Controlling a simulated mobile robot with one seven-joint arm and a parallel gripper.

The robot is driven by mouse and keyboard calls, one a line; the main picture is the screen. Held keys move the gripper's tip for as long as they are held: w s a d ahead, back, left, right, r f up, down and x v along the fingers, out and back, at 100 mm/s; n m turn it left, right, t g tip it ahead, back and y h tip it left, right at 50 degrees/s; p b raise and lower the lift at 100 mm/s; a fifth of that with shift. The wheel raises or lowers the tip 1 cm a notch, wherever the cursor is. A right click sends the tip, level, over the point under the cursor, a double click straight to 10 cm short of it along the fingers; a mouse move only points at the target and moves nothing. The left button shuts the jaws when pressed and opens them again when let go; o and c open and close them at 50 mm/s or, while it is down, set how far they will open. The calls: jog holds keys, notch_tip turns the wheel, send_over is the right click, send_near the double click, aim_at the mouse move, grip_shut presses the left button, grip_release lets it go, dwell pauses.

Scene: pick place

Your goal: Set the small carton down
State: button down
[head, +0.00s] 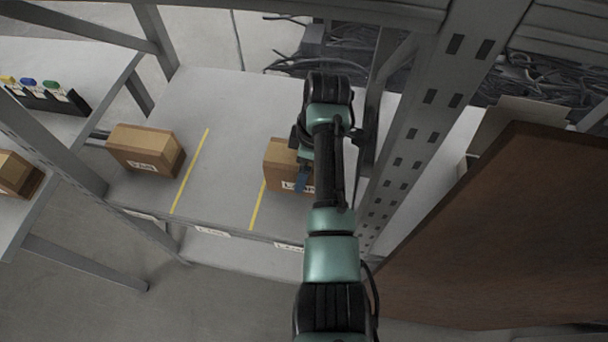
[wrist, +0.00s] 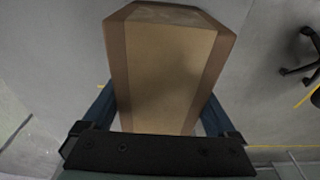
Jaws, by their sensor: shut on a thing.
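The small carton (head: 279,156) is a brown cardboard box with a lighter tape band and a white label. In the head view it is at the right part of the grey shelf (head: 225,160), right of a yellow line, its right side hidden by my arm. My gripper (head: 303,178) is at the carton, one blue finger showing. In the wrist view the carton (wrist: 170,65) fills the middle, with blue fingers of my gripper (wrist: 156,112) on both sides, shut on it. I cannot tell whether its underside touches the shelf.
Another carton (head: 145,149) stands on the shelf left of the yellow lines. A grey perforated post (head: 432,110) rises close to the right of my arm, with a brown panel (head: 500,240) beyond. The shelf between the two yellow lines is clear.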

jog(key=shift+f, duration=1.7)
jog(key=shift+f+b, duration=0.1)
jog(key=shift+b, duration=0.2)
grip_release()
jog(key=r, duration=0.4)
jog(key=d+r+p, duration=0.1)
jog(key=r, duration=0.7)
jog(key=shift+s+d, duration=0.2)
jog(key=shift+d, duration=0.2)
